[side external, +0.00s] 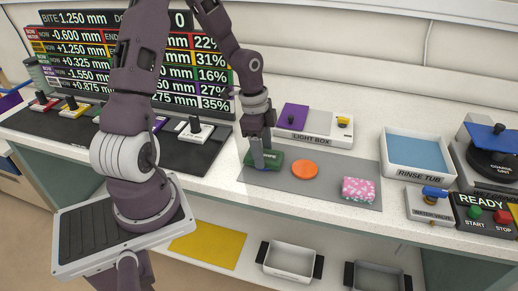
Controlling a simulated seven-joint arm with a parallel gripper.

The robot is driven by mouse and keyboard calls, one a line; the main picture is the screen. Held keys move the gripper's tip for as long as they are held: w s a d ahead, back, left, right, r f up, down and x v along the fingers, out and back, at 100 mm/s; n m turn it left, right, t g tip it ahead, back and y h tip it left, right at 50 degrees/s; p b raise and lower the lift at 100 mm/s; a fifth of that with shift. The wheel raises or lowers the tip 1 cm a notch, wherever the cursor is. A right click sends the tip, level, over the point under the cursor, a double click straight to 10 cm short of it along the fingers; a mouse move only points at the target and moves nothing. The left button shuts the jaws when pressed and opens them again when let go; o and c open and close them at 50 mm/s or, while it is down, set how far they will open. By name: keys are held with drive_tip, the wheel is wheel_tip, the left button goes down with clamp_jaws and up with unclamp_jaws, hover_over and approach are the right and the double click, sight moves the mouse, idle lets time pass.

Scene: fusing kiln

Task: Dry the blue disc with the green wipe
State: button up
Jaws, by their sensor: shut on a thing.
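My gripper (259,160) points down over the left part of the grey mat and is shut on the green wipe (272,156). The green wipe is low, close to the mat. A thin blue edge, which looks like the blue disc (262,169), shows just under the wipe's front side. The wipe and my gripper hide most of it, so I cannot tell whether the wipe touches it.
An orange disc (305,169) lies on the grey mat (325,188), right of the wipe. A pink patterned block (359,190) sits further right. The light box (310,122) stands behind; the rinse tub (416,155) and grinder (490,155) are at right.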

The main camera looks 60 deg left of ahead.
drive_tip(key=shift+w+d, duration=0.8)
drive_tip(key=shift+r, duration=3.55)
